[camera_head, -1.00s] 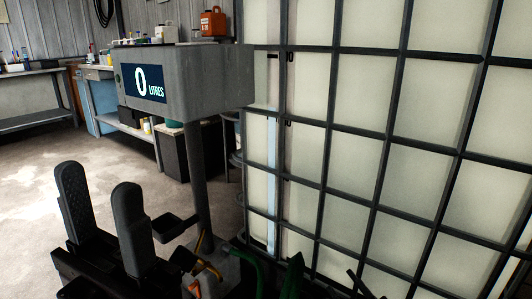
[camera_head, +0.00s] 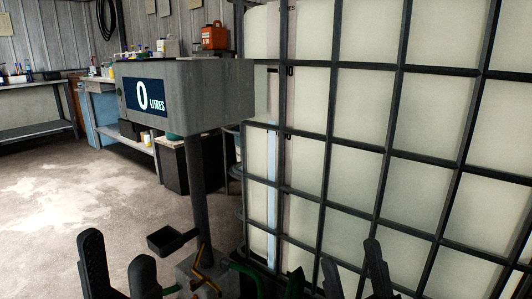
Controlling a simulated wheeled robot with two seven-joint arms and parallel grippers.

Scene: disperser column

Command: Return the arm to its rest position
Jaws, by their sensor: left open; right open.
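My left gripper (camera_head: 118,268) shows at the bottom left edge, with two dark fingers upright and apart. It is open and nothing is between its fingers. My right gripper (camera_head: 353,272) shows at the bottom right, with two dark fingers pointing up and apart. It is open and looks empty. Most of both arms is below the picture edge. The disperser column (camera_head: 198,185) stands between the grippers, with a grey head and a display (camera_head: 145,96) reading 0 litres. A small dark tray (camera_head: 168,240) sticks out low on the column.
A large caged white tank (camera_head: 350,120) fills the right side, behind my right gripper. Yellow and green parts (camera_head: 205,270) are at the column's foot. Workbenches (camera_head: 30,90) with bottles stand at the back left. The floor (camera_head: 70,195) at left is clear.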

